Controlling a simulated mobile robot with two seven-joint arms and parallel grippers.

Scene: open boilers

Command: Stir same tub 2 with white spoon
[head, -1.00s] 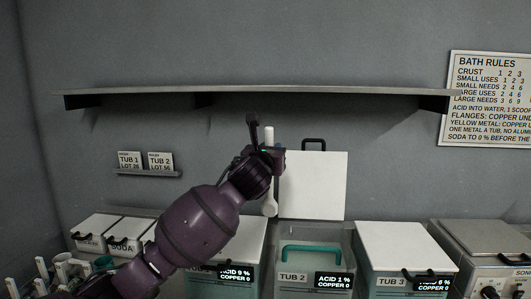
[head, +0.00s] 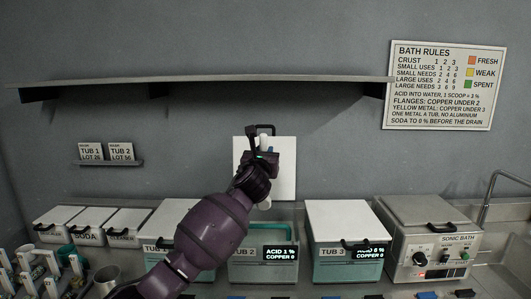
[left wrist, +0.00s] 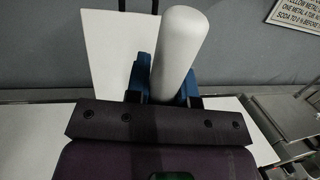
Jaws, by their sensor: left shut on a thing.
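My left gripper (head: 262,160) is shut on the white spoon (head: 265,204), which is upright in front of the wall above tub 2. The spoon's thick white handle also shows between the blue fingers in the left wrist view (left wrist: 181,50). Tub 2 (head: 248,271) is open, with a label reading acid 1 %, copper 0. A teal bar shows inside it. The spoon's lower end is at the tub's back edge in the head view; I cannot tell whether it is inside. My right gripper is not in view.
Tub 1 (head: 178,222) stands left and tub 3 (head: 338,215) right, both lidded. A white lid (head: 283,178) leans upright behind tub 2. The sonic bath (head: 428,211) is further right. A wall shelf (head: 215,83) runs above. Racks and a cup are at lower left.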

